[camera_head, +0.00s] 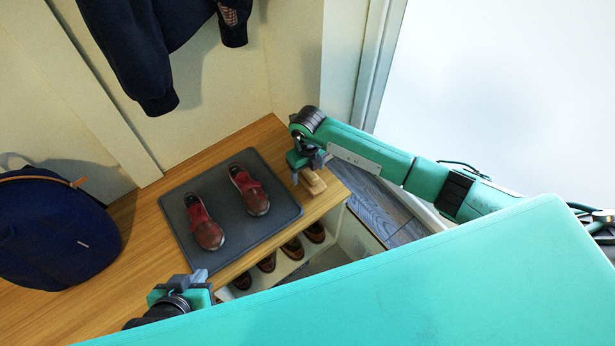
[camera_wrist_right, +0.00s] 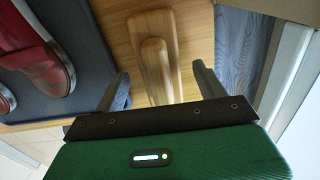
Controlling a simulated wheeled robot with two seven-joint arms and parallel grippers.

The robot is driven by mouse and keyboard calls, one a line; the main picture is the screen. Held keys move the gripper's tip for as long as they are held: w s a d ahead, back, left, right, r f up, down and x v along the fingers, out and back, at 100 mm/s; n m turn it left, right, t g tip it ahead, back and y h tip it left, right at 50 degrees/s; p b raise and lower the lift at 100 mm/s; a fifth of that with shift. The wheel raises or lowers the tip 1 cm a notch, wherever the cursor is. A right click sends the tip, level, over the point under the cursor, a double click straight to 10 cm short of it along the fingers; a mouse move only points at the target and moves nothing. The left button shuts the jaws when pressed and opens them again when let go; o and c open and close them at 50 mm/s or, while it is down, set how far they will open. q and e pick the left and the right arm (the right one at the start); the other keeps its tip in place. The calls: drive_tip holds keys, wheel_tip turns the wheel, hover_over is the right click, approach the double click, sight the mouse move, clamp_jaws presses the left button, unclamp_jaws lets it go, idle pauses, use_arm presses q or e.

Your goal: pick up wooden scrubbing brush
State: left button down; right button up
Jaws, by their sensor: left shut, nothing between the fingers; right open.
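The wooden scrubbing brush (camera_head: 315,184) lies on the wooden bench top near its right end, beside the grey mat. In the right wrist view the brush (camera_wrist_right: 155,62) is long and light brown, and it runs between the spread fingers. My right gripper (camera_head: 307,174) is open above and around the near part of the brush, with a gap on both sides. Whether its fingers are down at the brush's height is hard to tell. My left gripper (camera_head: 199,278) is shut and empty at the bench's front edge, well away from the brush.
The grey mat (camera_head: 280,213) bears a pair of red shoes (camera_head: 205,225). A navy bag (camera_head: 55,235) sits at the left, and a dark jacket (camera_head: 135,50) hangs above. Brown shoes (camera_head: 292,248) stand in the cubby below. A wall and door frame (camera_head: 375,65) rise behind my right arm.

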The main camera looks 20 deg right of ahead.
wheel_tip(320, 180, down, 2)
drive_tip(key=shift+f, duration=0.25)
drive_tip(key=c, duration=1.1)
use_arm(q)
drive_tip(key=shift+w+d+t+h, duration=0.3)
drive_tip(key=shift+d+t, duration=0.1)
drive_tip(key=shift+d, duration=0.05)
drive_tip(key=shift+s, duration=0.1)
use_arm(e)
drive_tip(key=shift+w+r, duration=0.1)
drive_tip(key=shift+r, duration=0.05)
